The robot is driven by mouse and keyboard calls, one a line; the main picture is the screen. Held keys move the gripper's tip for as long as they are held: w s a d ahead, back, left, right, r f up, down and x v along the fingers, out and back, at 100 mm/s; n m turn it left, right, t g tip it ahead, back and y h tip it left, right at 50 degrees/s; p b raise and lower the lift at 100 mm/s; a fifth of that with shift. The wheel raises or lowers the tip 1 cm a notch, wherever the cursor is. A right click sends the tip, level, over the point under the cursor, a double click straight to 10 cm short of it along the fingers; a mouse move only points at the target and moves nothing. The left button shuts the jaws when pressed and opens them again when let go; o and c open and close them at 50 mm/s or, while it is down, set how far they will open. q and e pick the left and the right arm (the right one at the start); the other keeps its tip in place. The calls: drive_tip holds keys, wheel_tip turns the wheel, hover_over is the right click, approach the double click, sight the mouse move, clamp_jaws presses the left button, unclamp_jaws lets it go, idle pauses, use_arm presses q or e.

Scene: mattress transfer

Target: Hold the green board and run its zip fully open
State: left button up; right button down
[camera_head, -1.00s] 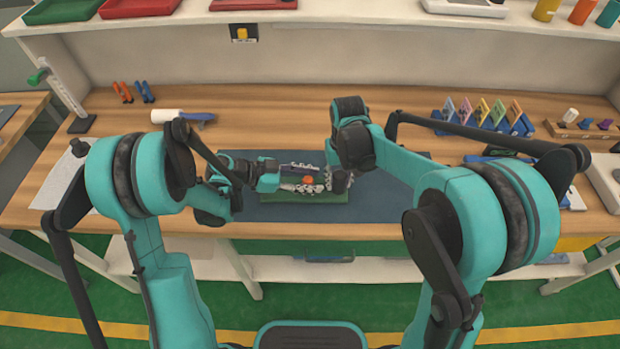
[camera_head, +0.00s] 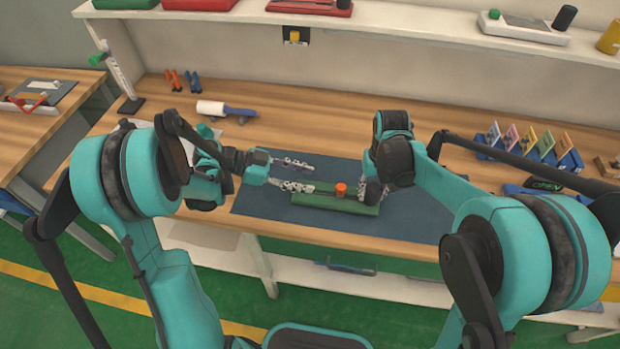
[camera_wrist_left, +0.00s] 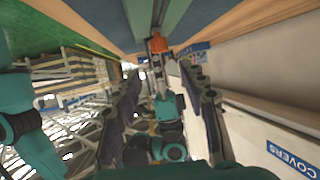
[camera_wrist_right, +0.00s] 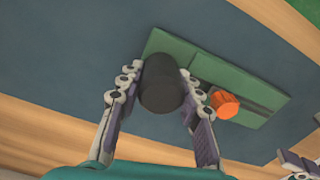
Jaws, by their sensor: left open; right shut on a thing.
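The green board (camera_head: 318,201) lies flat on the dark blue mat, with an orange zip pull (camera_head: 341,189) standing up near its middle. In the right wrist view the orange pull (camera_wrist_right: 224,103) sits on a dark strip along the green board (camera_wrist_right: 172,42). My right gripper (camera_wrist_right: 157,74) is shut on a black cylinder (camera_wrist_right: 162,88) at one end of the board. My left gripper (camera_head: 311,176) is open and empty, left of the orange pull and apart from it. The left wrist view shows the orange pull (camera_wrist_left: 158,44) beyond its spread fingers.
The dark blue mat (camera_head: 420,215) has free room to the right of the board. A white roller with a blue handle (camera_head: 225,109) lies at the back left. A rack of coloured cards (camera_head: 528,145) stands at the right. The table's front edge is close to the board.

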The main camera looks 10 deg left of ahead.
drive_tip(key=c, duration=1)
unclamp_jaws()
drive_tip(key=shift+o, duration=0.2)
